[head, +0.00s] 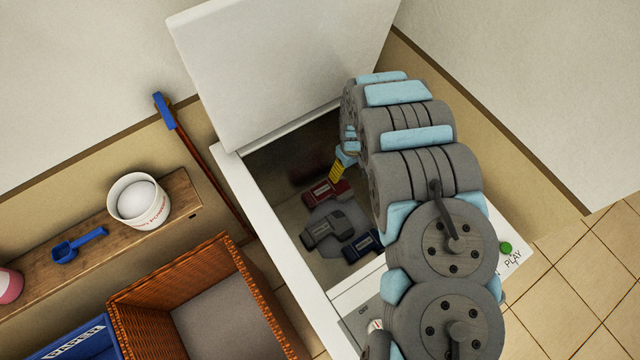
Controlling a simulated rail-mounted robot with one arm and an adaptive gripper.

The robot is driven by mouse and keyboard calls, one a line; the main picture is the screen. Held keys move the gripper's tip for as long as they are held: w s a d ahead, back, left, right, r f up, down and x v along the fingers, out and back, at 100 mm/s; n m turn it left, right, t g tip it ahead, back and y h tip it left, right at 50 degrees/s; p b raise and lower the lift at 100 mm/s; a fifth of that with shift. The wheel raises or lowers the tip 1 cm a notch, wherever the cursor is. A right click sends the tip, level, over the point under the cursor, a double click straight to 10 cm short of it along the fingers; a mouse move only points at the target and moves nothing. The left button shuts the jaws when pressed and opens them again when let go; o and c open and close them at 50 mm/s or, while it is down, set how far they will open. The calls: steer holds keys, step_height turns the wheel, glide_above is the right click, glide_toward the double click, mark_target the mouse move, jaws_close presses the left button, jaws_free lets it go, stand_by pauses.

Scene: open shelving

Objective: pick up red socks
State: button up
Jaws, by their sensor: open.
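The red socks (326,191) lie folded as a bundle inside an open white top-loading machine (226,189). They are at the far side of the visible pile, touching or close to a grey sock bundle (335,228). A dark blue sock bundle (362,246) lies in front and to the right. My gripper (338,171) reaches down into the opening, with a yellow finger part showing just above and right of the red socks. It is open, and no sock is seen in it. Most of the gripper is hidden behind my arm. I cannot tell whether it touches the red socks.
The machine's raised white lid (285,65) stands behind the opening. A wicker basket (220,275) is left of the machine, with a blue crate (75,335) beside it. A wooden shelf (180,190) holds a white bucket (139,203) and a blue scoop (75,246). A red-handled tool (205,165) leans nearby.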

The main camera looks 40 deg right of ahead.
mark_target(345, 192)
step_height(345, 192, down, 13)
steer(key=b, duration=0.5)
steer(key=shift+w+f, duration=0.15)
steer(key=shift+f, duration=0.05)
steer(key=f, duration=0.1)
steer(key=f+b, duration=0.2)
steer(key=f, duration=0.1)
steer(key=shift+s+a, duration=0.2)
steer(key=shift+s, duration=0.15)
steer(key=shift+w+f, duration=0.15)
steer(key=shift+f, duration=0.2)
steer(key=shift+d, duration=0.1)
steer(key=c, duration=1.3)
steer(key=shift+r, duration=0.1)
